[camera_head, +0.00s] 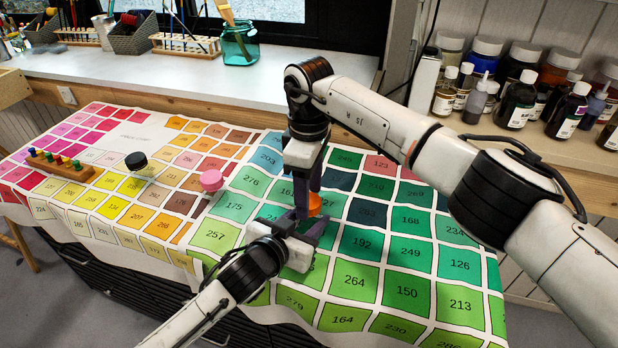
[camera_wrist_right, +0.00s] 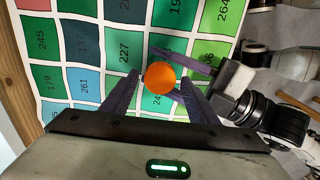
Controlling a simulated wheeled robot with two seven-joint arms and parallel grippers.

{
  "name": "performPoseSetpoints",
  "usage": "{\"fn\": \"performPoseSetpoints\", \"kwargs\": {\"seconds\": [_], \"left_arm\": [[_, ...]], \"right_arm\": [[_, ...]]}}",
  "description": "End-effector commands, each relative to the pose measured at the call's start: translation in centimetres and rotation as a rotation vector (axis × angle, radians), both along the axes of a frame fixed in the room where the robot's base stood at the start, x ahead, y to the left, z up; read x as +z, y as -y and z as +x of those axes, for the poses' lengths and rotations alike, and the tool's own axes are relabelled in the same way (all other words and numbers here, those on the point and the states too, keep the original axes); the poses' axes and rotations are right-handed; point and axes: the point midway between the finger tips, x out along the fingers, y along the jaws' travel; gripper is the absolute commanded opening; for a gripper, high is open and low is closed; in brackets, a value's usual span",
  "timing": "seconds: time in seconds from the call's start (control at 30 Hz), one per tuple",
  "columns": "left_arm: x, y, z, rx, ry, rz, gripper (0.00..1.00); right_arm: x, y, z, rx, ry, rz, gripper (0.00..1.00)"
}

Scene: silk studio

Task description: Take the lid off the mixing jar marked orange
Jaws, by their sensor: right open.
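The orange lid (camera_head: 316,203) is on the green part of the numbered cloth chart, between my two grippers. In the right wrist view the round orange lid (camera_wrist_right: 160,76) is seen from above; the jar body under it is hidden. My right gripper (camera_head: 309,192) points down just over the lid, open, its fingers on either side of it in the wrist view. My left gripper (camera_head: 301,222) reaches in low from the front, its fingers around the jar's place below the lid. Whether they touch the jar cannot be told.
A pink-lidded jar (camera_head: 211,181) and a black-lidded jar (camera_head: 136,161) stand on the chart to the left. A wooden rack with coloured pegs (camera_head: 60,165) lies at the far left. Several bottles (camera_head: 518,100) line the shelf at the back right. The chart's front right is clear.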

Motion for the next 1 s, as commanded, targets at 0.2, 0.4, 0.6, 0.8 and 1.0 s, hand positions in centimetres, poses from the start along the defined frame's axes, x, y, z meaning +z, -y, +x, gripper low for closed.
{"fn": "performPoseSetpoints", "kwargs": {"seconds": [0.2, 0.4, 0.6, 0.8, 1.0], "left_arm": [[-0.02, -0.02, 0.01, 0.000, -0.001, 0.000, 0.00], [-0.03, -0.02, 0.01, 0.000, -0.001, 0.000, 0.00], [-0.03, -0.02, 0.01, 0.000, -0.001, 0.000, 0.00], [-0.03, -0.02, 0.00, 0.000, -0.001, 0.000, 0.00], [-0.03, -0.01, -0.01, 0.000, -0.001, 0.000, 0.00]], "right_arm": [[-0.60, -0.02, 0.01, 0.001, 0.001, 0.000, 0.54], [-0.59, -0.02, 0.01, 0.001, 0.001, 0.000, 0.46], [-0.57, -0.02, 0.01, 0.001, 0.001, 0.001, 0.12], [-0.54, 0.00, 0.04, 0.046, 0.002, 0.000, 0.11], [-0.50, 0.06, 0.08, 0.402, 0.002, -0.001, 0.11]]}}
